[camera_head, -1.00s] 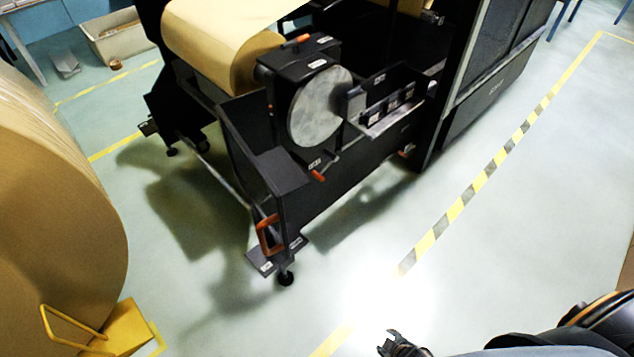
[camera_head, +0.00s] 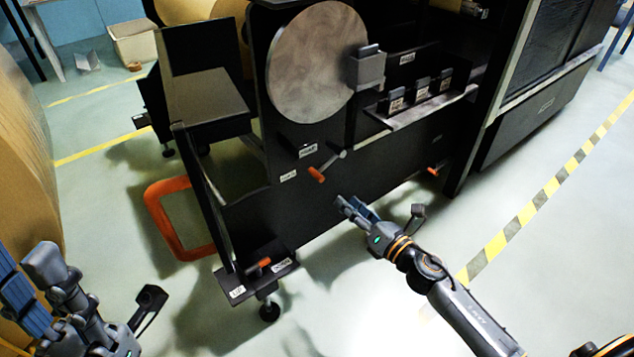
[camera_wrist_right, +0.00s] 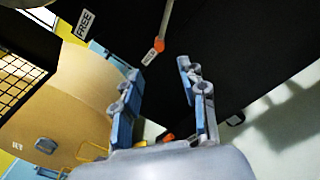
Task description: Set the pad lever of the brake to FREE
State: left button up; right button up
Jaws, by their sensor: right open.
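The brake has a large grey disc (camera_head: 318,62) on the black machine. Below it, a short lever with an orange grip (camera_head: 316,174) points down-left from its pivot; two small labels sit beside it, too small to read here. In the right wrist view the orange lever tip (camera_wrist_right: 159,45) lies beside a small label, and a FREE label (camera_wrist_right: 85,23) stands apart to the left. My right gripper (camera_head: 352,206) is open and empty, below and right of the lever; its fingers (camera_wrist_right: 160,72) point toward the lever tip. My left gripper (camera_head: 30,285) is at the lower left, its opening unclear.
A big orange handle (camera_head: 165,215) sticks out at the machine's left. A labelled foot plate (camera_head: 255,280) with a small orange lever is near the floor. Another orange knob (camera_head: 432,170) is right of my right gripper. A kraft roll (camera_head: 25,160) stands left. Floor at right is clear.

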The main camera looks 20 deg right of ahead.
aim_at(318, 176)
jog(key=b+x, duration=0.1)
jog(key=x, duration=1.2)
jog(key=shift+f+b, duration=0.1)
jog(key=shift+b, duration=0.3)
jog(key=shift+w+a, duration=0.1)
jog(key=shift+w, duration=0.15)
jog(key=shift+c, duration=0.3)
grip_shut()
